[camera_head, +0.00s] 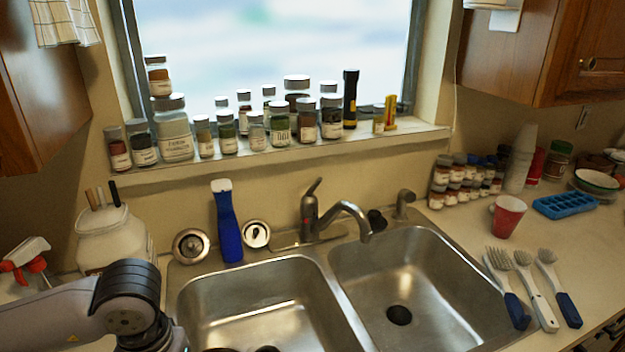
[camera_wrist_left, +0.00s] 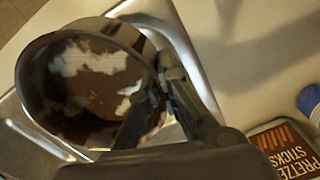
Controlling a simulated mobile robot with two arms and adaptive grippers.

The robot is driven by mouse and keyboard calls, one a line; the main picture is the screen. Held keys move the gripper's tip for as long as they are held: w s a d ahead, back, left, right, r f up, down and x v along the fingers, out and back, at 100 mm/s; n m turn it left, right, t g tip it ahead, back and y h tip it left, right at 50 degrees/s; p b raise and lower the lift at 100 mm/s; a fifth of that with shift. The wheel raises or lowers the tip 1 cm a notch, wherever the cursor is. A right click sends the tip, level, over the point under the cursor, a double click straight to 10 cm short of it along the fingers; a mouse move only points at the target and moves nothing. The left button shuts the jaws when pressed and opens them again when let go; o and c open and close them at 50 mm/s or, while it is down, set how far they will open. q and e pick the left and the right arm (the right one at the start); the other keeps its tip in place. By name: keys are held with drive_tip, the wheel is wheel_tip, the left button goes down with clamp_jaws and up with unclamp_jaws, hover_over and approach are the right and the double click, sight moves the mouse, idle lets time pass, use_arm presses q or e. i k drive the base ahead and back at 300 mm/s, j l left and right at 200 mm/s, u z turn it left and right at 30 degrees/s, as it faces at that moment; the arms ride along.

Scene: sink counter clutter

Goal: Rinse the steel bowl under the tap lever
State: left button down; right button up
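The steel bowl (camera_wrist_left: 88,85) fills the left of the left wrist view, its inside patched with brown and whitish grime. My left gripper (camera_wrist_left: 160,78) has one finger inside the bowl and one outside, with the tips close together on its rim. In the head view my left arm comes in at the lower left; its gripper and the bowl cannot be made out there. The tap lever (camera_head: 313,190) stands on the faucet (camera_head: 330,218) behind the sink. No water shows from the spout. My right gripper is out of view.
The sink has a left basin (camera_head: 190,300) and a right basin (camera_head: 440,250). A blue bottle (camera_head: 228,225) stands behind the left basin. Brushes (camera_head: 535,285) and a red cup (camera_head: 508,217) are on the right counter. A pretzel sticks box (camera_wrist_left: 285,148) lies near the gripper.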

sight(310, 193)
drive_tip(key=i+l+z, duration=0.1)
drive_tip(key=l, duration=0.3)
drive_tip(key=i+l, duration=0.1)
drive_tip(key=l, duration=0.25)
drive_tip(key=i+l+z, duration=0.15)
drive_tip(key=l, duration=0.6)
drive_tip(key=i+z, duration=0.05)
